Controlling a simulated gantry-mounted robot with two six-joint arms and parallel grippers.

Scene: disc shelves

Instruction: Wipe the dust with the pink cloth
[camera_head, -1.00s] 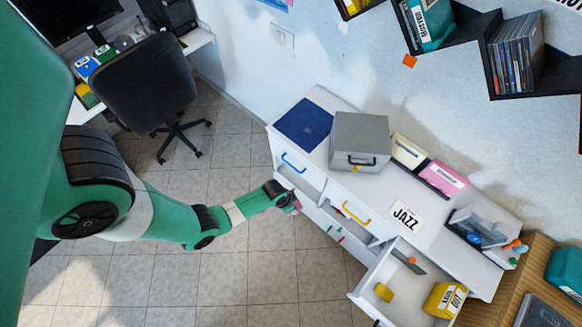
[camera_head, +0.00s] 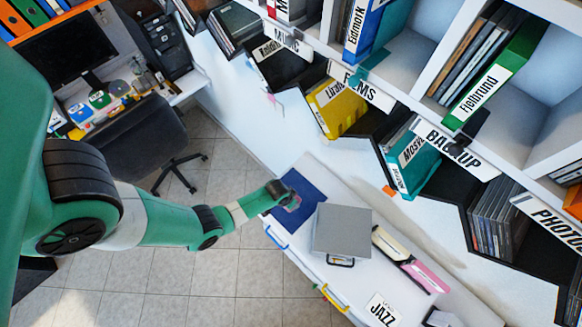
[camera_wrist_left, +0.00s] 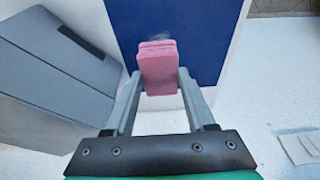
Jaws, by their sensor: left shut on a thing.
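My left gripper (camera_head: 290,204) is over the blue panel (camera_head: 308,207) on top of the white cabinet. In the left wrist view, its fingers (camera_wrist_left: 158,90) are shut on a folded pink cloth (camera_wrist_left: 158,65). The cloth's far end is at or just above the blue panel (camera_wrist_left: 200,25); I cannot tell whether it touches. A faint pale smudge (camera_wrist_left: 160,37), perhaps dust, shows on the blue just beyond the cloth. In the head view the gripper largely hides the cloth. My right gripper is not in view.
A grey box (camera_head: 342,228) stands close to the right of the blue panel in the head view. A pale box and a pink box (camera_head: 425,274) lie farther right. Wall shelves with discs and binders (camera_head: 345,105) hang above. A dark chair (camera_head: 140,140) is at left.

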